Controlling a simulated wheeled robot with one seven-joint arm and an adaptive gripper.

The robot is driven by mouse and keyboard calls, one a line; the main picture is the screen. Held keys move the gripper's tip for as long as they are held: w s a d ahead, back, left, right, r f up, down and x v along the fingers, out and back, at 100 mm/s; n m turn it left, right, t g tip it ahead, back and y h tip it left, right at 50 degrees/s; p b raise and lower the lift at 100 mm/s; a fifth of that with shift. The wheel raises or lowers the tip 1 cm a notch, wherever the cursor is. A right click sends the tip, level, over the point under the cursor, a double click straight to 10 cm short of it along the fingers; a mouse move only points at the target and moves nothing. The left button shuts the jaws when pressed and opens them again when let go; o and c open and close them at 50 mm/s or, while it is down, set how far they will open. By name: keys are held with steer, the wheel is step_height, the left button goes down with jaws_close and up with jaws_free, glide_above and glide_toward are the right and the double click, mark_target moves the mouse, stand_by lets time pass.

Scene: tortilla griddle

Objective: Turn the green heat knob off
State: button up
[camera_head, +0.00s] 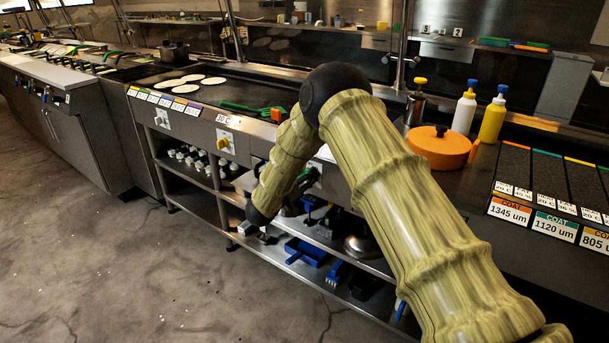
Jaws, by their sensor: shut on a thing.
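The green heat knob (304,174) sits on a pale plate on the front panel of the griddle counter, right of the yellow knob. Only a small part of it shows. My arm comes in from the lower right, bends at a black elbow and runs down to a dark wrist in front of the panel. My gripper (296,190) is small and dark. It reaches from the wrist up and right to the green knob and is shut on it. The fingers hide much of the knob, and its turned angle cannot be read.
A yellow knob (224,144) and a white knob (163,118) are farther left on the panel. Tortillas (187,88) lie on the griddle (245,88). Blue items (307,251) fill the lower shelf. An orange lidded pot (438,150) and squeeze bottles (492,118) stand right. The floor at left is clear.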

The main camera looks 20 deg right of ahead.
steer(key=n+p, duration=0.2)
steer(key=n, duration=0.1)
steer(key=shift+a+r+p, duration=0.1)
steer(key=shift+r+p, duration=0.05)
steer(key=shift+p, duration=0.2)
steer(key=n+p, duration=0.1)
steer(key=n, duration=0.3)
steer(key=shift+p, duration=0.4)
steer(key=n+p, duration=0.1)
steer(key=n, duration=0.2)
steer(key=shift+n, duration=0.3)
steer(key=shift+f+n+p, duration=0.2)
steer(key=shift+n+p, duration=0.35)
steer(key=shift+n, duration=1.15)
steer(key=o, duration=1)
